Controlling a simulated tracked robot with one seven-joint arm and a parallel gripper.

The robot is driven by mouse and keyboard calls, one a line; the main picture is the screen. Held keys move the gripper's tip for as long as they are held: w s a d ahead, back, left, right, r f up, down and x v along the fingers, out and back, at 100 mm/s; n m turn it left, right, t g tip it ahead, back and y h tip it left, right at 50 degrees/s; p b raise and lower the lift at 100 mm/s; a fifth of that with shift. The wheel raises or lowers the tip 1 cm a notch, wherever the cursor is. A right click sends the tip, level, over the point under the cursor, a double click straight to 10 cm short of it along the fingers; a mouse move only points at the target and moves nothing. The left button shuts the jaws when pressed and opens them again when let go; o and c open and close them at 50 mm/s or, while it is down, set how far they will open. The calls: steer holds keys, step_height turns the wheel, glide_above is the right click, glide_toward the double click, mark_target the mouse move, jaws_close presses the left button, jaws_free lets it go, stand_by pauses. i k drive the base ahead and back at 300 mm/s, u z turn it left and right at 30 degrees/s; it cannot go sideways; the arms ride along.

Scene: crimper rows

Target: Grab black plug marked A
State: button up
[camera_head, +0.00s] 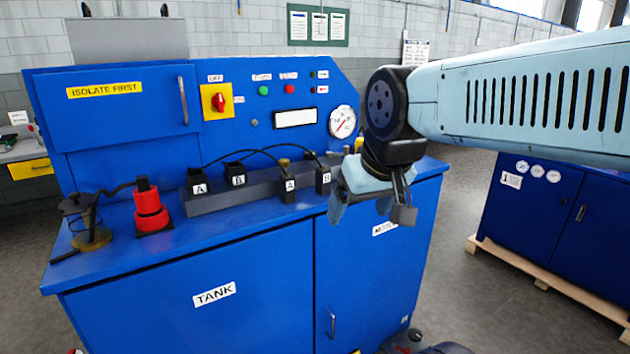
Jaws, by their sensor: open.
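Black blocks with white letter labels stand in a row on a dark grey bar (250,194) on the blue bench. Two carry an A: one at the left end (198,181), the other right of the middle (289,191), with a brassy piece on top. One block marked B (235,173) stands beside the left A, another marked B (323,181) beside the right A. Thin black cables arch between the left and right blocks. I cannot tell which A block is the plug. My gripper (373,212) is open and empty, right of the row, near the bench's front right edge.
Behind rises the blue panel with a red rotary switch (219,101) and a gauge (342,121). The bench top in front of the bar is clear.

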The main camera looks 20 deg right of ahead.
mark_target(286, 181)
steer(key=u, duration=0.95)
steer(key=i, duration=0.1)
steer(key=z, duration=2.7)
steer(key=k, duration=0.65)
steer(key=u, duration=0.4)
